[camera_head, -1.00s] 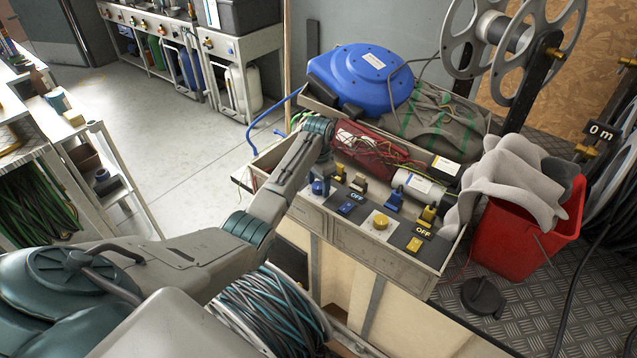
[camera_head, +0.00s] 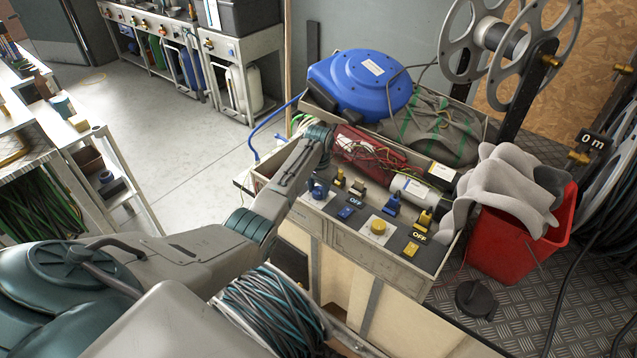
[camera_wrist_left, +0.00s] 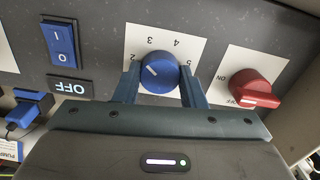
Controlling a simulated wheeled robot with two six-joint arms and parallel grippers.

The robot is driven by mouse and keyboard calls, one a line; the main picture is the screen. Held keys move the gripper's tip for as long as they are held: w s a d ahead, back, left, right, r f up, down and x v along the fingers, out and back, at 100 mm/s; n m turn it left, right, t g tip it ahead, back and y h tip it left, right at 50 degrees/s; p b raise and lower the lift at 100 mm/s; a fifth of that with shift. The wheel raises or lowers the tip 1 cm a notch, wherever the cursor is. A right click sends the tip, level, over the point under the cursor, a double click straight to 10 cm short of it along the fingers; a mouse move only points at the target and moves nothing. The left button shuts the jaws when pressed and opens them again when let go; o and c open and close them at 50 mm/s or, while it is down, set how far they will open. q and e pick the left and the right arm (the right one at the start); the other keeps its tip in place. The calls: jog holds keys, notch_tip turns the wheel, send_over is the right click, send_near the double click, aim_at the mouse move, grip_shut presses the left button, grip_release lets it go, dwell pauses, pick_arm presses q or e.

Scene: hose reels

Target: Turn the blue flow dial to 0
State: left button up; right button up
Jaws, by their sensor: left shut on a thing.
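The blue flow dial (camera_wrist_left: 159,74) sits on a white plate marked with numbers in the left wrist view. Its white pointer line slants to the upper left, near the 2. My left gripper (camera_wrist_left: 160,84) has one finger on each side of the dial and is shut on it. In the head view, my left gripper (camera_head: 318,186) reaches down at the left end of the control panel (camera_head: 395,243). The dial is mostly hidden there by the gripper. My right gripper is not in view.
A blue rocker switch (camera_wrist_left: 60,45) with an OFF label is beside the dial, and a red knob (camera_wrist_left: 255,88) is on the other side. A yellow dial (camera_head: 378,227) is further along the panel. A red bucket (camera_head: 520,240) with grey cloth stands at right.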

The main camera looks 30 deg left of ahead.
pick_arm(q)
jog(key=n+p, duration=0.2)
jog(key=shift+r+n, duration=0.25)
jog(key=shift+n, duration=0.15)
jog(key=n+p, duration=0.1)
jog(key=n, duration=0.1)
jog(key=shift+n+p, duration=0.35)
jog(key=shift+n, duration=0.05)
jog(key=n+p, duration=0.1)
jog(key=n, duration=0.2)
jog(key=shift+n+p, duration=0.3)
jog(key=shift+p, duration=0.05)
jog(key=n+p, duration=0.1)
jog(key=n, duration=0.1)
jog(key=shift+f+n, duration=0.1)
jog(key=shift+n, duration=0.2)
jog(key=n, duration=0.2)
jog(key=shift+n+p, duration=0.4)
jog(key=n+p, duration=0.1)
jog(key=n, duration=0.2)
jog(key=shift+n, duration=0.3)
jog(key=n, duration=0.4)
jog(key=shift+w+p, duration=0.1)
jog(key=shift+p, duration=0.25)
jog(key=shift+a+n, duration=0.1)
jog(key=shift+n, duration=1.6)
